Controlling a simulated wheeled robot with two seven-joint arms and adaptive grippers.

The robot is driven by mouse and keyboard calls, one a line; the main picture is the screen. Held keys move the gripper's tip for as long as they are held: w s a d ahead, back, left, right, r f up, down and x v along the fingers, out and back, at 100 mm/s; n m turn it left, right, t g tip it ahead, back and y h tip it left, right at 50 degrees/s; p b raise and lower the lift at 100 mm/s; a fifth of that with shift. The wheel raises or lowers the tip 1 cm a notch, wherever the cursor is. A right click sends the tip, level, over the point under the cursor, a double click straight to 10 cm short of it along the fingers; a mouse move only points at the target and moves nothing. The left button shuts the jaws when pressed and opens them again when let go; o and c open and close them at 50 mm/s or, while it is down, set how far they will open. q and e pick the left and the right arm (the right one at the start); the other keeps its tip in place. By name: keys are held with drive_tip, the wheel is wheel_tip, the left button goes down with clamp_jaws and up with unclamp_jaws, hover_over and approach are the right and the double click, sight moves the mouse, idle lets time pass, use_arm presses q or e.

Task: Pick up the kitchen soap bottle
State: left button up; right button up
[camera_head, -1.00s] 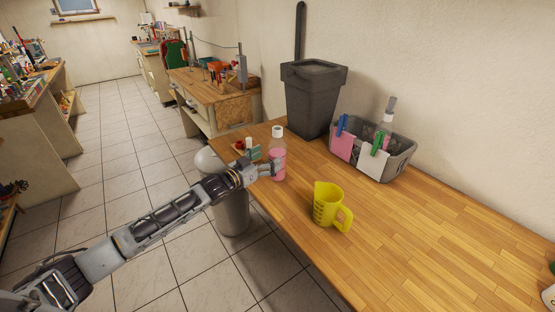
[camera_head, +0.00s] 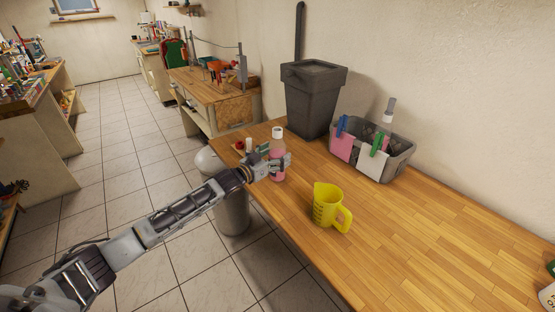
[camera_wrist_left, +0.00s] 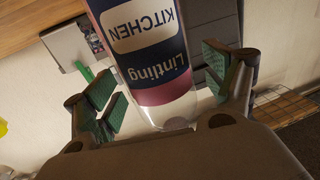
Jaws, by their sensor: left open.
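The kitchen soap bottle (camera_head: 277,147) stands upright on the wooden table near its far left edge, with a white cap and pink contents. In the left wrist view, the bottle (camera_wrist_left: 152,50) appears upside down with its blue "Lintling KITCHEN" label. My left gripper (camera_head: 280,166) is at the bottle's body in the head view. In the left wrist view, my left gripper (camera_wrist_left: 160,80) is open with green-padded fingers on both sides of the bottle. A gap shows on the right; contact on the left is unclear. My right gripper is not in view.
A yellow measuring jug (camera_head: 328,206) stands on the table in front of the bottle. A dark grey bin (camera_head: 312,100) and a grey basket (camera_head: 398,160) with clipped cloths stand behind. A floor bin (camera_head: 232,212) is below the table edge. The right tabletop is mostly clear.

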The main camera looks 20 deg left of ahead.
use_arm(q)
drive_tip(key=shift+w+d, duration=0.2)
drive_tip(key=shift+w, duration=0.15)
idle(0.3)
drive_tip(key=shift+r, duration=0.1)
drive_tip(key=c, duration=1.4)
